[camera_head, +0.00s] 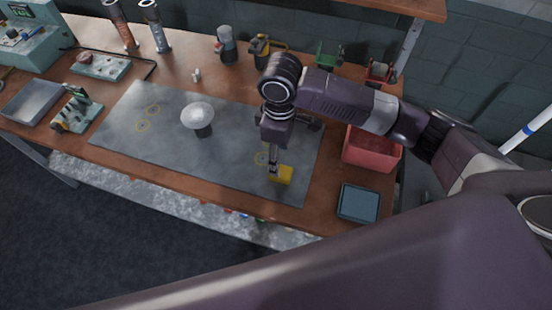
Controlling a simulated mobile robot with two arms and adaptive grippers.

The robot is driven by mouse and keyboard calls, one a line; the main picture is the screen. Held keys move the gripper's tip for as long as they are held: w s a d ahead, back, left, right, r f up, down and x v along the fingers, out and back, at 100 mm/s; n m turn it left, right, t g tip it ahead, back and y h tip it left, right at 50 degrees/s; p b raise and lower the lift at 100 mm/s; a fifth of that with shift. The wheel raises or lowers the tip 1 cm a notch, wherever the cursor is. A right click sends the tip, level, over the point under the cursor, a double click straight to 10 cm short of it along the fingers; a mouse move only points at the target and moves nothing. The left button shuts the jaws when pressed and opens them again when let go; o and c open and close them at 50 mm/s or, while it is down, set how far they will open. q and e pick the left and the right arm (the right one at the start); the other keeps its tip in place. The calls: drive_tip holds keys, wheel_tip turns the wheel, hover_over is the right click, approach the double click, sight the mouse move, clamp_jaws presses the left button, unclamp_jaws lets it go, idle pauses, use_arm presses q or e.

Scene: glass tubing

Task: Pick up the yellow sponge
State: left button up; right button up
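The yellow sponge (283,175) lies on the grey mat (165,155), near the mat's right front part. My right gripper (272,172) comes in from the right and points down at the sponge. Its fingertips are at the sponge's left end and overlap it in the picture. The gripper hides part of the sponge, and I cannot tell whether the fingers touch it or are closed on it. My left gripper is not in view.
A round pale dish on a dark base (198,116) stands mid-mat. A red bin (371,150) and a dark square tray (358,203) are to the right. Several tools and bottles line the back. The mat's front left is clear.

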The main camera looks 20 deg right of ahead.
sight(281, 174)
drive_tip(key=f+p, duration=0.1)
drive_tip(key=s+f, duration=0.1)
drive_tip(key=f, duration=0.1)
drive_tip(key=shift+s+f+p, duration=0.2)
drive_tip(key=shift+f+p, duration=0.05)
drive_tip(key=shift+p, duration=0.1)
drive_tip(key=f, duration=0.2)
drive_tip(key=shift+w+f, duration=0.25)
drive_tip(key=shift+f, duration=0.45)
drive_tip(key=c, duration=0.3)
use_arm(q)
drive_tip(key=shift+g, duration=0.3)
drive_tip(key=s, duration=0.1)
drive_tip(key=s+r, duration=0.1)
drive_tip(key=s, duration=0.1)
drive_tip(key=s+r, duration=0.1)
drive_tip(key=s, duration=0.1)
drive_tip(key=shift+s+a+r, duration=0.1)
use_arm(e)
drive_tip(key=c, duration=0.7)
